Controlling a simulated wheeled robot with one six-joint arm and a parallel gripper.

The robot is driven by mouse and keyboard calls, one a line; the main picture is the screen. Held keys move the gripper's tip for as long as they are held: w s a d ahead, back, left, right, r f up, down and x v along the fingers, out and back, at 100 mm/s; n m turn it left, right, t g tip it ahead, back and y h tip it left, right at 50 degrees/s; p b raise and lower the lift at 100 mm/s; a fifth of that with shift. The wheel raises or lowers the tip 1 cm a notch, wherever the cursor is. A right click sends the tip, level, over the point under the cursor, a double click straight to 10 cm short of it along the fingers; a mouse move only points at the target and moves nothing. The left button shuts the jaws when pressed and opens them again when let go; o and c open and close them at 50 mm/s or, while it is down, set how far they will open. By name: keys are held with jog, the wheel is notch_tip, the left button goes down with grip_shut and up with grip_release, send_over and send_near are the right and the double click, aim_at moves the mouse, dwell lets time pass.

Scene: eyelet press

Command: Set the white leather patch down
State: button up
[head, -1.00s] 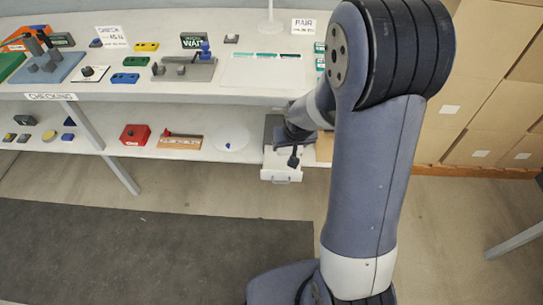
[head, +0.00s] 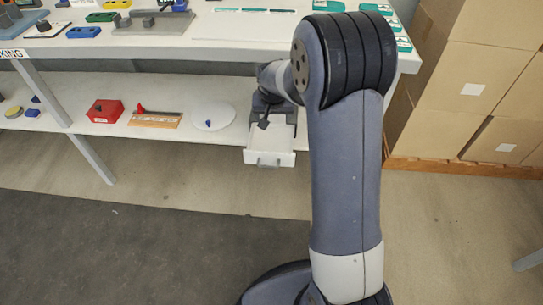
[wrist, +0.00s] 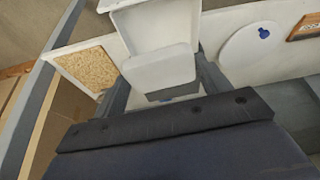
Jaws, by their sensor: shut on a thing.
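The white leather patch (wrist: 158,72) is a pale, round-cornered sheet in the wrist view. My gripper (wrist: 163,80) is shut on it, with one dark finger along each side. Its far edge overlaps the view of an open white drawer (wrist: 160,25). I cannot tell the height of the patch above what lies beneath. In the head view my gripper (head: 264,122) is over the back part of the pulled-out drawer (head: 270,158), at the right end of the lower shelf. The patch cannot be made out there.
On the lower shelf left of the drawer are a white disc with a blue knob (head: 213,118), a wooden board (head: 155,120) and a red box (head: 104,111). The worktop (head: 240,50) lies above. Cardboard boxes (head: 470,80) stand at the right. A speckled tan panel (wrist: 88,70) is left of my gripper.

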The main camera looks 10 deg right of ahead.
jog(key=m+b, duration=0.1)
jog(key=b, duration=0.6)
send_over(271, 147)
jog(key=s, duration=0.2)
notch_tip(271, 147, down, 6)
jog(key=shift+h, duration=0.3)
jog(key=f+b, duration=0.1)
jog(key=f, duration=0.2)
jog(key=f+b, duration=0.1)
jog(key=f, duration=0.2)
jog(key=f+b, duration=0.1)
jog(key=f, duration=0.3)
jog(key=shift+w+a+b, duration=0.25)
jog(key=shift+b, duration=0.1)
jog(key=shift+f, duration=0.2)
jog(key=o, duration=1)
jog(key=shift+r, duration=0.35)
jog(key=p+v, duration=0.4)
jog(key=v, duration=0.7)
jog(key=shift+s+r, duration=0.2)
jog(key=shift+r, duration=0.1)
